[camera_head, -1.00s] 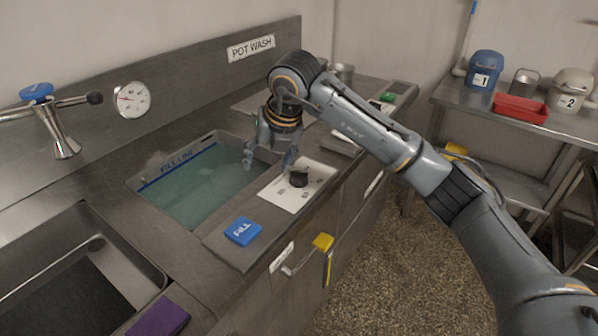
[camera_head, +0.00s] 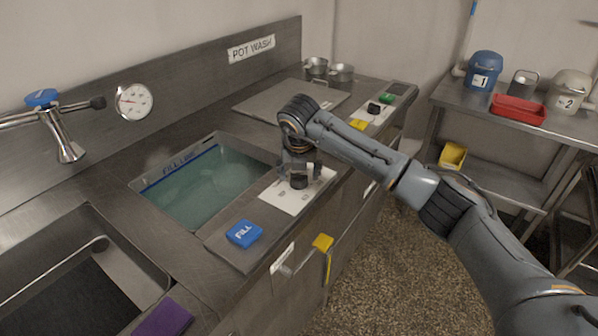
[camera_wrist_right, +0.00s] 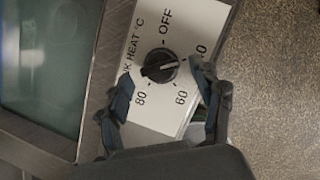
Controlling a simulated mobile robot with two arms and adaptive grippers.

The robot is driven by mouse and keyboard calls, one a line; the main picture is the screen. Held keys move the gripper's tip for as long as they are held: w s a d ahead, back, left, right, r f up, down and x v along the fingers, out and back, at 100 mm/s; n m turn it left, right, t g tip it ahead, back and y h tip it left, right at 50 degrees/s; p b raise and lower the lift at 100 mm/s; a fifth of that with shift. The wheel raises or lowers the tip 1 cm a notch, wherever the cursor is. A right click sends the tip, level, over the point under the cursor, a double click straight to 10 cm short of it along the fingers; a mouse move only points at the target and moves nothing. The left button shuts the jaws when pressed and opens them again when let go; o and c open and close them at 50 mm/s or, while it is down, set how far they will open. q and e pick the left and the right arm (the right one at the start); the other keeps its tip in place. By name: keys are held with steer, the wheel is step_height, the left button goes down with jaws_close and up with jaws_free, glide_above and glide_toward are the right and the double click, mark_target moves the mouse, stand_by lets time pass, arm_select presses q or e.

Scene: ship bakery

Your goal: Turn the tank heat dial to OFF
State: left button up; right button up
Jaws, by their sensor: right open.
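The tank heat dial is a black round knob (camera_wrist_right: 160,65) on a white plate (camera_wrist_right: 150,118) in the right wrist view. OFF is printed above it, 60 and 80 below, and a partly covered number at right. Its pale pointer line points right, away from OFF, roughly between the covered number and 60. My right gripper (camera_wrist_right: 163,84) is open, its fingers on either side of the knob's lower part; contact cannot be told. In the head view this gripper (camera_head: 298,177) points down over the white plate (camera_head: 284,199) and largely covers the knob. My left gripper is out of view.
A second white panel with a black knob (camera_head: 374,108) and green block (camera_head: 387,98) sits farther back.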

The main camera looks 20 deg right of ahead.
steer(key=shift+w+d+f, duration=0.1)
steer(key=shift+w+f, duration=0.1)
steer(key=shift+f, duration=0.35)
steer(key=c, duration=1.1)
steer(key=shift+c, duration=0.2)
